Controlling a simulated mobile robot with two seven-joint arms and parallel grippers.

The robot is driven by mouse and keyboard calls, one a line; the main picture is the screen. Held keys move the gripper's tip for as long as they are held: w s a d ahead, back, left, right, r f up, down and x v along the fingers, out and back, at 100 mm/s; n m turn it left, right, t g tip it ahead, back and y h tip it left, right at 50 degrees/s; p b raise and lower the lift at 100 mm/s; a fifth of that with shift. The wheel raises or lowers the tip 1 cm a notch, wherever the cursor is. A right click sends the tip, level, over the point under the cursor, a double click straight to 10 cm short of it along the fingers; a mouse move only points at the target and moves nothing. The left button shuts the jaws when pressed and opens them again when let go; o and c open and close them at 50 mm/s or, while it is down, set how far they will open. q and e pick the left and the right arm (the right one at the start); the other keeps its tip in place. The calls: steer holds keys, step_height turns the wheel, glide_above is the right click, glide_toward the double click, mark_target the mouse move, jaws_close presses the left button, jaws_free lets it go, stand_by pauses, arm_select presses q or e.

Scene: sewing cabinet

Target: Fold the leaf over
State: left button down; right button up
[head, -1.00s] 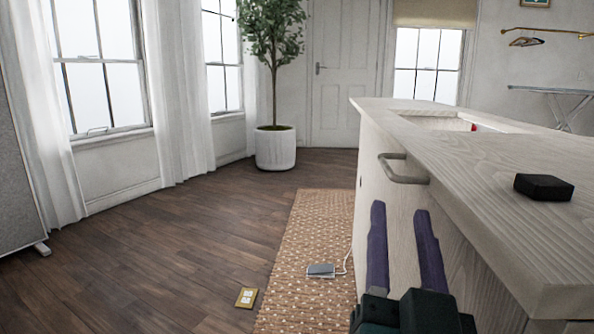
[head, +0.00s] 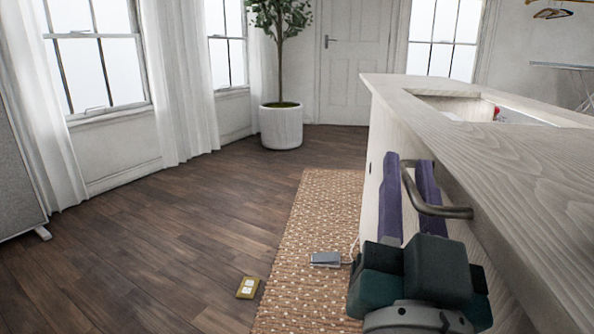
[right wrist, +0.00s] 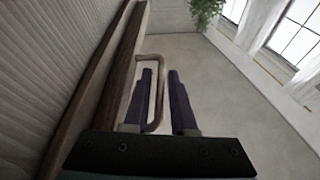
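The pale wood cabinet top (head: 480,150), which appears to include the leaf, fills the right of the head view. It lies flat. A curved metal bar handle (head: 448,212) sticks out at its near left side; the handle also shows in the right wrist view (right wrist: 155,58). My right gripper (head: 409,165) is open, its two purple fingers pointing up on either side of part of the handle. In the right wrist view the bar passes between the fingers (right wrist: 160,72), with a gap to the right finger. My left gripper is out of view.
An opening (head: 465,107) is set in the cabinet top. Wooden floor to the left is clear up to the potted tree (head: 281,127).

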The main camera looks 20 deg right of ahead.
jaws_close()
stand_by(1.1)
